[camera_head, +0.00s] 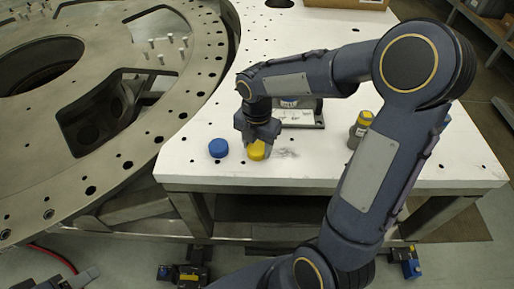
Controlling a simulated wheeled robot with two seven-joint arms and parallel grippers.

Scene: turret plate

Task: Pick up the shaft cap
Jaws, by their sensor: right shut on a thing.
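My right gripper (257,146) reaches down to the white table near its front edge. The cap is at or just above the tabletop; I cannot tell which. A blue round cap (218,148) sits on the table just left of the gripper, apart from it. The view does not show which of these is the shaft cap. I do not make out my left gripper.
The white table (330,175) has small holes. A grey bottle with a yellow top (361,126) stands to the right, near my right arm. A dark-framed stand (298,116) is behind the gripper. The large metal turret ring (140,140) with upright pins fills the left.

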